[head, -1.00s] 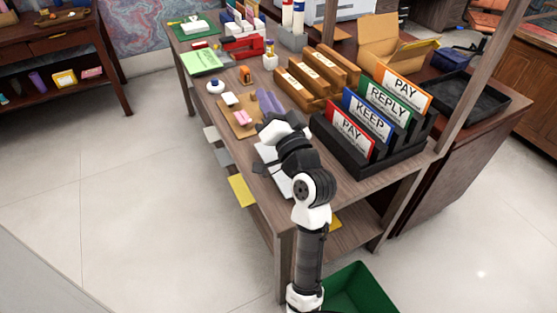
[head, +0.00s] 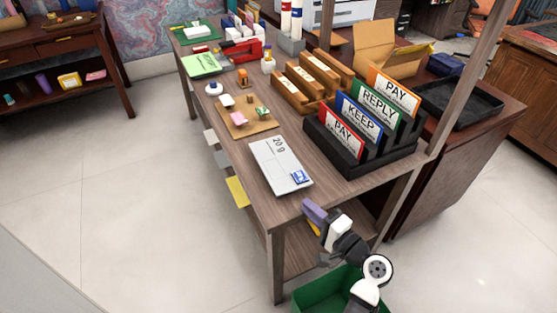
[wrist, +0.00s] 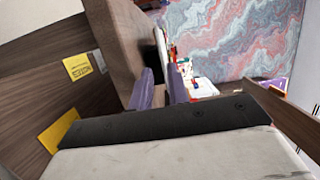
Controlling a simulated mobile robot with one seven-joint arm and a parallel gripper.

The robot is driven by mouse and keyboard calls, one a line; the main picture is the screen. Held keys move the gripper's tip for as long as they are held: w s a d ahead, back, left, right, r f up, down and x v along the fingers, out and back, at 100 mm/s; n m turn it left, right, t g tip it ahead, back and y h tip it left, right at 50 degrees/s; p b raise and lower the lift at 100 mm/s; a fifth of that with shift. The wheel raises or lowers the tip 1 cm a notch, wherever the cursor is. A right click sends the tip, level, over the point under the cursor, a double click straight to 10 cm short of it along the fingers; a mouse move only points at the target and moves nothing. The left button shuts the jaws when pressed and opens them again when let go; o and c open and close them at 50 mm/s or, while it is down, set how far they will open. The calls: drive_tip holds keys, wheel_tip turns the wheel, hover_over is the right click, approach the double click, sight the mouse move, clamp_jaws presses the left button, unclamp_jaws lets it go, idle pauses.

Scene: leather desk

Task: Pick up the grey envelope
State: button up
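The grey envelope (head: 222,159) sticks out from under the desk top on its left side, in the head view. It lies between a white envelope (head: 210,136) and a yellow envelope (head: 237,191), and its inner part is hidden. My gripper (head: 313,211), with purple fingers, is at the desk's near end, low and to the right of the grey envelope, well apart from it. In the wrist view the fingers (wrist: 160,88) stand apart with nothing between them.
A white scale (head: 281,166) marked 20 g lies on the desk top. A black sorter (head: 355,155) with PAY, KEEP and REPLY cards stands to its right. A green bin (head: 312,294) is below my gripper. The floor left of the desk is clear.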

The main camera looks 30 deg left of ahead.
sight(295, 203)
drive_tip(key=shift+p+x, duration=1.15)
drive_tip(key=shift+x, duration=1.9)
drive_tip(key=shift+r, duration=0.15)
clamp_jaws()
